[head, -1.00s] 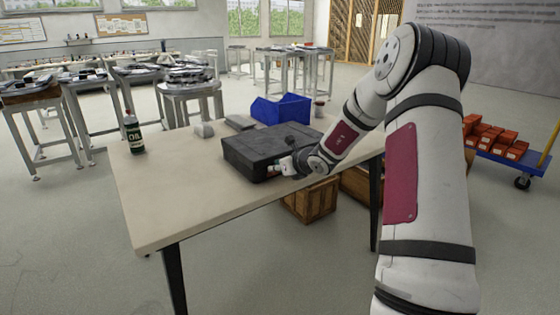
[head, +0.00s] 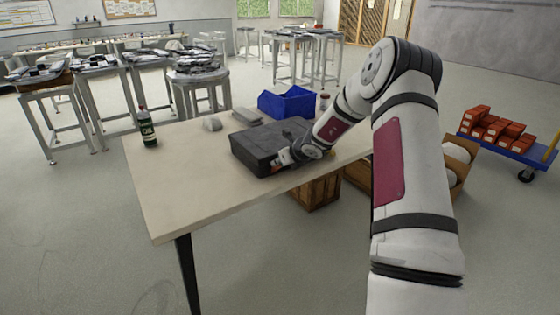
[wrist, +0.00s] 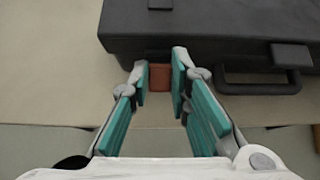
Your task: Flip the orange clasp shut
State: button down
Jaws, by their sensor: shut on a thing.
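The black case (head: 262,160) lies on the table with its front edge toward me. It fills the top of the wrist view (wrist: 220,25). The orange clasp (wrist: 160,76) is a small reddish-orange block at the case's front edge. My gripper (wrist: 160,72) has its two teal-padded fingers on either side of the clasp, shut on it. In the head view my gripper (head: 283,157) is at the case's front side and hides the clasp. Whether the clasp is latched cannot be told.
The case's dark handle (wrist: 258,82) is close to the right of my fingers. A blue bin (head: 287,103), an oil bottle (head: 147,128) and a grey object (head: 212,125) stand on the table (head: 190,190). The table's front left is clear. Wooden crates (head: 318,192) sit below.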

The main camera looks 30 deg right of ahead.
jog(key=shift+f, duration=0.1)
jog(key=c, duration=1.5)
grip_release()
jog(key=shift+s+r, duration=0.4)
jog(key=shift+r, duration=0.05)
jog(key=v, duration=1.1)
jog(key=shift+f, duration=0.1)
